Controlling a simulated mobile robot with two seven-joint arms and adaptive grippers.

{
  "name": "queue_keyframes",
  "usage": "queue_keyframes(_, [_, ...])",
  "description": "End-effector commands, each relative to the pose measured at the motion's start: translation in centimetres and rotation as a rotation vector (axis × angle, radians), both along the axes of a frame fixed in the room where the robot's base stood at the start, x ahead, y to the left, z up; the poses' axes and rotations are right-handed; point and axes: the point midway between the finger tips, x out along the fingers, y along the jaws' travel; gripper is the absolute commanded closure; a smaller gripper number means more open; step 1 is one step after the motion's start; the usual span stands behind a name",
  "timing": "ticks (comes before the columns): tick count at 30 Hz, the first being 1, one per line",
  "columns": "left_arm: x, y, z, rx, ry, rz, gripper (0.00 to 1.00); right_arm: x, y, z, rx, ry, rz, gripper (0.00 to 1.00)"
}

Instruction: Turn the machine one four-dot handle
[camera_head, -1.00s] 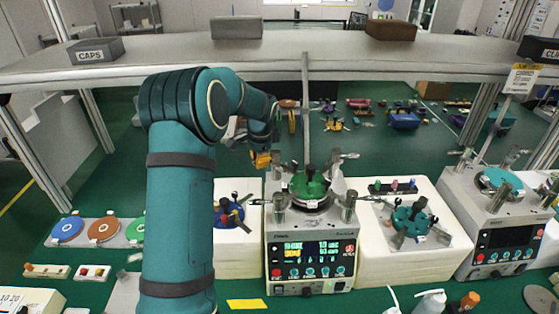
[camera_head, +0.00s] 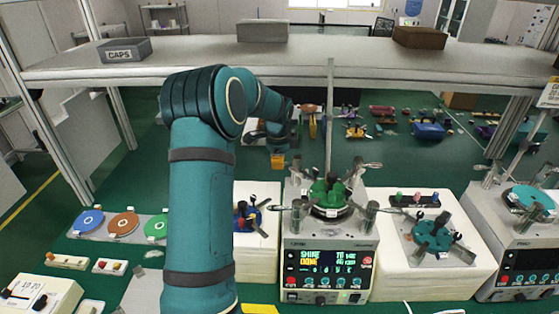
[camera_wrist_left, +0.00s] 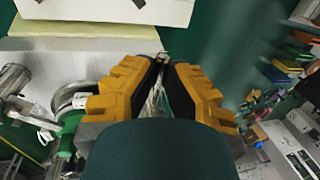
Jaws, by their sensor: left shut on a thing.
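Machine one (camera_head: 329,263), white with a lit display, stands at centre in the head view with a green plate (camera_head: 328,193) on top and metal clamp handles around it. The display shows green and yellow text. My left gripper (camera_head: 278,160) is at the machine's back left corner, yellow fingers pointing down. In the left wrist view the fingers (camera_wrist_left: 163,64) are close together, with a thin greyish thing between them, largely hidden; I take it for the handle. Its dots are too small to read. The green plate shows at lower left there (camera_wrist_left: 18,140). My right gripper is out of view.
A white stand with a teal plate (camera_head: 432,236) is right of the machine; a stand with a blue one (camera_head: 246,218) is left. Another machine (camera_head: 522,268) stands far right. A grey shelf (camera_head: 350,60) spans above. Coloured discs (camera_head: 122,223) lie at left.

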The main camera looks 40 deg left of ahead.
Motion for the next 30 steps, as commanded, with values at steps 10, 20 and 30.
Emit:
queue_keyframes(10, [-0.1,-0.1,-0.3,-0.003,0.008,-0.001,0.53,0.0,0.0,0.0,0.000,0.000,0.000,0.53])
queue_keyframes(20, [-0.1,-0.1,0.5,0.000,0.002,-0.001,0.53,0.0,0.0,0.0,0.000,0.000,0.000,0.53])
queue_keyframes(30, [-0.9,-0.9,6.4,0.001,0.000,-0.002,0.53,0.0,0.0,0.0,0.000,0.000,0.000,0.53])
